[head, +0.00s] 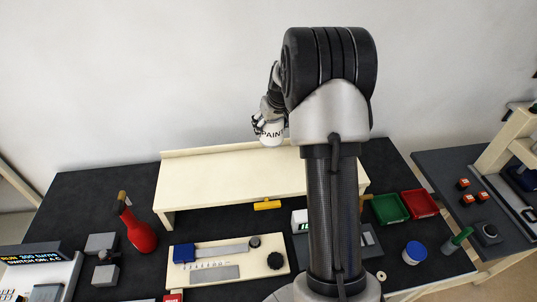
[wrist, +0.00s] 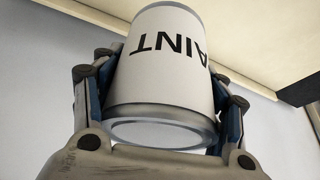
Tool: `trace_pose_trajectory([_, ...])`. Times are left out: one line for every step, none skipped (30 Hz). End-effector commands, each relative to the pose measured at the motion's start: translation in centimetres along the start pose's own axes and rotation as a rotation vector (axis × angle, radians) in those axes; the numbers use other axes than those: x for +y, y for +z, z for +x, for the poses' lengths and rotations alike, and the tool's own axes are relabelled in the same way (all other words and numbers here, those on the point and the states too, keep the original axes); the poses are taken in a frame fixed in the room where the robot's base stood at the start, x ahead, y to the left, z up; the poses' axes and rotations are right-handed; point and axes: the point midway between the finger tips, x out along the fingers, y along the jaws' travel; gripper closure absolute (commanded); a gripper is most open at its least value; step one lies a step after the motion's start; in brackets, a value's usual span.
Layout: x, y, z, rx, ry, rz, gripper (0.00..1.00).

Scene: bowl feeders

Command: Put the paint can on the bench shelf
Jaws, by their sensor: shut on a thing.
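The paint can (head: 272,132) is white with a grey rim and black lettering. My gripper (head: 259,126) is shut on it. In the head view the can shows at the back edge of the bench shelf (head: 225,180), a pale cream board raised over the dark bench. I cannot tell whether the can touches the shelf. In the wrist view the can (wrist: 160,75) sits between both fingers of my gripper (wrist: 160,100), and its lettering appears upside down. My arm hides the right part of the shelf.
The shelf top is bare. A white wall (head: 150,80) stands behind.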

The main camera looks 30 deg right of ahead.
Motion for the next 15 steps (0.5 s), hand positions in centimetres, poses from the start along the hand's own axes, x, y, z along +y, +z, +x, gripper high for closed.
trace_pose_trajectory([0.0, 0.7, 1.4, -0.001, 0.000, 0.001, 0.95])
trace_pose_trajectory([0.0, 0.9, 2.1, -0.001, 0.000, 0.000, 0.95])
trace_pose_trajectory([0.0, 1.3, 3.0, -0.001, 0.000, 0.000, 0.95])
trace_pose_trajectory([0.0, 1.7, 3.6, -0.001, 0.000, 0.001, 0.95])
trace_pose_trajectory([0.0, 1.9, 4.2, 0.000, 0.000, 0.001, 0.95])
trace_pose_trajectory([0.0, 2.2, 5.0, 0.000, 0.000, 0.000, 0.95])
trace_pose_trajectory([0.0, 2.4, 5.5, 0.001, 0.001, 0.000, 0.95])
trace_pose_trajectory([0.0, 2.6, 5.9, 0.001, 0.001, 0.000, 0.95])
trace_pose_trajectory([0.0, 2.8, 6.3, 0.002, 0.001, 0.000, 0.95])
trace_pose_trajectory([0.0, 2.9, 6.6, 0.003, 0.001, 0.000, 0.95])
trace_pose_trajectory([0.0, 2.9, 6.8, 0.004, 0.001, -0.001, 0.95])
trace_pose_trajectory([0.0, 3.0, 7.0, 0.004, 0.001, -0.001, 0.95])
trace_pose_trajectory([0.0, 3.1, 7.1, 0.004, 0.001, -0.001, 0.95])
trace_pose_trajectory([0.0, 3.1, 7.2, 0.004, 0.001, -0.001, 0.95])
trace_pose_trajectory([0.0, 3.2, 7.4, 0.004, 0.001, -0.001, 0.95])
